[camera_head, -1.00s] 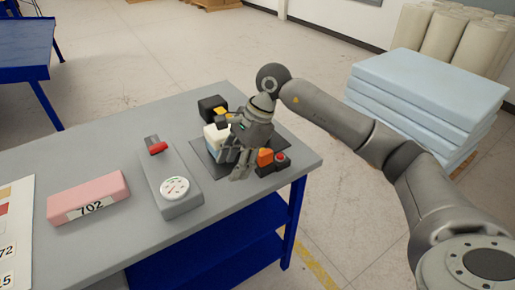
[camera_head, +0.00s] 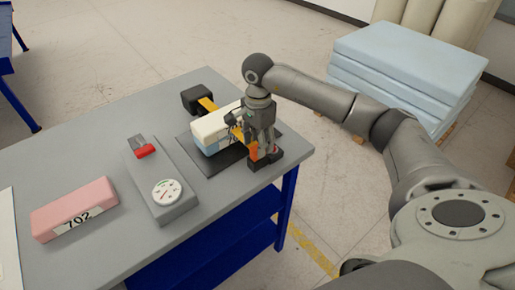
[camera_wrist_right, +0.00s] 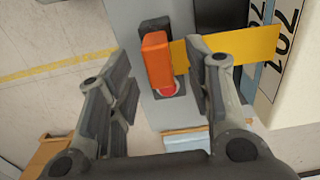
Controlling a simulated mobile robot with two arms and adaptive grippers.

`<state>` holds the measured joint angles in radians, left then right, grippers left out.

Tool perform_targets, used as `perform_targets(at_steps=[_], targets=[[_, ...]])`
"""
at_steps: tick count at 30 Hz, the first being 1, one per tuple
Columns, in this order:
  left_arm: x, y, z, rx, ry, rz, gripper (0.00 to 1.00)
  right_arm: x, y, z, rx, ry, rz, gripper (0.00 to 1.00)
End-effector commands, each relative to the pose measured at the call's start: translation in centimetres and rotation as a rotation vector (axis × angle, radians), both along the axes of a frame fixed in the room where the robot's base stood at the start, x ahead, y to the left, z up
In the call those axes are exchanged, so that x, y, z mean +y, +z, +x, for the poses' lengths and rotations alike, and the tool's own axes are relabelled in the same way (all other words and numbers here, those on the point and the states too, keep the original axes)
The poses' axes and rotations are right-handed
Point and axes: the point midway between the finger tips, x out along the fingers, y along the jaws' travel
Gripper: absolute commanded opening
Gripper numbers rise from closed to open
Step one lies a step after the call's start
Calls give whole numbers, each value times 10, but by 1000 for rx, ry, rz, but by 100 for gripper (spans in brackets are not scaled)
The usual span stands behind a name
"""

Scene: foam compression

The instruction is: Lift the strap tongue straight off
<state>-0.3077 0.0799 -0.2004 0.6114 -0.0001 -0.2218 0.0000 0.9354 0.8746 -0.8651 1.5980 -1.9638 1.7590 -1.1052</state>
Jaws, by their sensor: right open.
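The orange strap tongue (camera_wrist_right: 158,60) stands at the end of the yellow strap (camera_wrist_right: 235,48), over the dark buckle base with a red button (camera_wrist_right: 168,93). In the head view the tongue (camera_head: 253,151) shows below my right gripper (camera_head: 258,148), which points down over it. In the wrist view my right gripper (camera_wrist_right: 160,95) is open, with one finger on each side of the tongue and no clear contact. The strap (camera_head: 208,104) crosses the white and blue foam block (camera_head: 215,124). How the tongue sits in the buckle is partly hidden. My left gripper is out of view.
The foam lies on a dark mat (camera_head: 222,165) near the grey table's right end. A gauge device with a red handle (camera_head: 158,180) and a pink block marked 702 (camera_head: 74,208) stand to the left. Pale blue slabs (camera_head: 400,75) are stacked beyond the table.

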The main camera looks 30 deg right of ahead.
Motion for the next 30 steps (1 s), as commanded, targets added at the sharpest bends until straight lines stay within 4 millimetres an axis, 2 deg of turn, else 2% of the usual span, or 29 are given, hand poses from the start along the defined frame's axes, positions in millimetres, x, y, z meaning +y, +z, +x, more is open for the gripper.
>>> perform_targets(at_steps=[1, 5, 14, 25, 30], targets=[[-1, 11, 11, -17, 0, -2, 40, 2, -4, -2, 5, 1, 1, 46], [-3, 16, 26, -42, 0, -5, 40, 2, -22, -1, 2, -1, 1, 46], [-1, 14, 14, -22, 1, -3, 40, 2, -29, 0, -1, 0, 1, 46], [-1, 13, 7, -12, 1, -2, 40, 2, -29, 0, -1, 0, 1, 0], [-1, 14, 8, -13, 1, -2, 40, 2, -28, 0, -1, 0, 1, 0]])
